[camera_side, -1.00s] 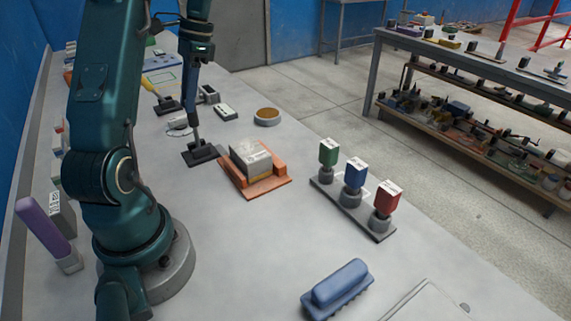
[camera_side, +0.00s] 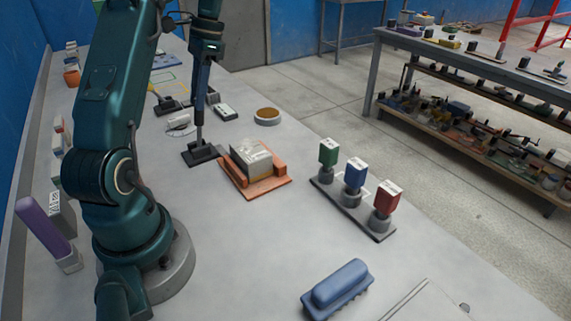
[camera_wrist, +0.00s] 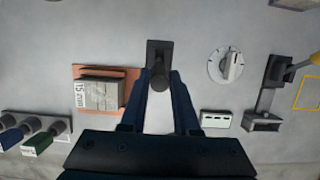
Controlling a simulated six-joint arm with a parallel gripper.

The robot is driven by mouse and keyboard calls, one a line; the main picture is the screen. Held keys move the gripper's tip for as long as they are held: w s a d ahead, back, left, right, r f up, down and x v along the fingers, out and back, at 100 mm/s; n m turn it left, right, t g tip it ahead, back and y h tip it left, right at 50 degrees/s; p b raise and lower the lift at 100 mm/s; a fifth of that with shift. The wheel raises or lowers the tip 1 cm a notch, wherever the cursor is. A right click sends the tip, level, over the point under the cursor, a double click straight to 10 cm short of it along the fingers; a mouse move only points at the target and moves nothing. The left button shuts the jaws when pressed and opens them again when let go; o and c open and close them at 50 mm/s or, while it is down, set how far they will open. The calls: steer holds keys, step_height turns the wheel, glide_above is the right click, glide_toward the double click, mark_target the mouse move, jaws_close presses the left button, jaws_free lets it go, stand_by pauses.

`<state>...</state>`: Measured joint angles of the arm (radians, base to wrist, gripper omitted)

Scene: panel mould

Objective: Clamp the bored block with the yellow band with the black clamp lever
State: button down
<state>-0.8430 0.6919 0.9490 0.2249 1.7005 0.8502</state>
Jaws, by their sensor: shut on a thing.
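The bored block (camera_side: 251,156) is grey, with a white label on top and a yellowish strip low on its side. It sits in an orange fixture (camera_side: 268,186), and both also show in the wrist view, the block (camera_wrist: 101,94) left of my gripper. The black clamp lever (camera_side: 199,133) stands nearly upright on its dark base (camera_side: 201,154), just left of the fixture. My gripper (camera_side: 203,92) is shut on the lever's upper part. In the wrist view the lever (camera_wrist: 158,66) shows between my fingertips (camera_wrist: 160,76). The bore is not clear.
A clamp with a yellow handle (camera_side: 153,89) stands farther back. A rack with green, blue and red handled pieces (camera_side: 352,193) stands to the right. A white dial (camera_wrist: 226,67) and a small white-topped box (camera_side: 226,111) are nearby.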

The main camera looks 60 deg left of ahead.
steer(key=shift+w, duration=0.15)
steer(key=shift+w+f, duration=0.1)
steer(key=shift+w, duration=0.8)
steer(key=shift+w+f, duration=0.25)
steer(key=shift+w, duration=0.45)
steer(key=shift+w+f, duration=0.25)
steer(key=shift+w, duration=0.1)
steer(key=c, duration=0.6)
jaws_free()
steer(key=shift+s, duration=0.1)
steer(key=shift+c, duration=0.2)
